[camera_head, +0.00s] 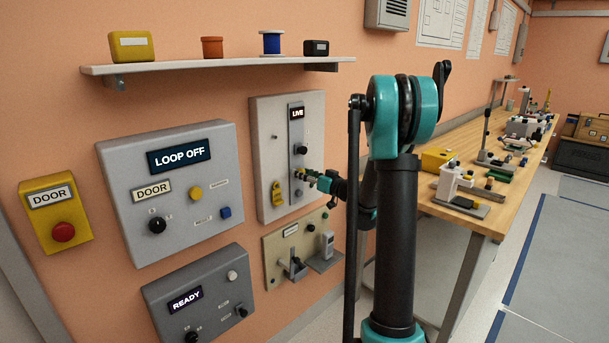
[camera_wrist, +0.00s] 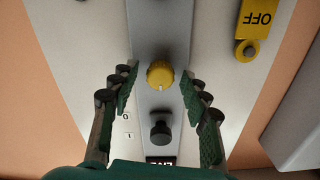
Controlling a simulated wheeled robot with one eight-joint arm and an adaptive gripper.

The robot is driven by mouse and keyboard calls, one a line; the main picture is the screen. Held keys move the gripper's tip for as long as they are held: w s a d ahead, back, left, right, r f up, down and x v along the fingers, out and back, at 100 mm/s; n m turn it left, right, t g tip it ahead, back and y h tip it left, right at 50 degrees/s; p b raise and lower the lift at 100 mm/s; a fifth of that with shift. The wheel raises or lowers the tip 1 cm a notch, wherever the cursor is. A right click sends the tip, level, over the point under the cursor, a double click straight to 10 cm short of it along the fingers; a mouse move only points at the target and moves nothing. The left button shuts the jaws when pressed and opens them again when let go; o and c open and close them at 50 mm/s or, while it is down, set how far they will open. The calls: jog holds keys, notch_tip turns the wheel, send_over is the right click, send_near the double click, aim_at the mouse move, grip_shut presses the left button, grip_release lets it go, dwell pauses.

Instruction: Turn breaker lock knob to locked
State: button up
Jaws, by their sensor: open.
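The grey breaker panel (camera_head: 262,130) hangs on the wall with a lit LIVE display (camera_head: 297,113). In the wrist view a round yellow knob (camera_wrist: 160,74), apparently the lock knob, sits on the panel's darker strip. Its pale mark points down in that view. A black knob (camera_wrist: 160,132) with 0 and 1 marks beside it is below the yellow knob; it also shows in the head view (camera_head: 302,150). My gripper (camera_wrist: 158,82) is open, its fingers on either side of the yellow knob with visible gaps. In the head view my gripper (camera_head: 309,176) largely hides this knob.
A yellow OFF tag (camera_wrist: 258,25) hangs on the panel beside the strip. A LOOP OFF box (camera_head: 181,205) is left of the panel, and a beige fixture plate (camera_head: 275,262) is below. A shelf (camera_head: 210,65) juts out above. A wooden workbench (camera_head: 470,215) stands to the right.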

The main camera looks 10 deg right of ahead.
jog(key=shift+c, duration=0.5)
grip_shut()
jog(key=shift+m, duration=0.4)
jog(key=m, duration=1.7)
jog(key=shift+d+f, duration=0.1)
jog(key=shift+f, duration=0.05)
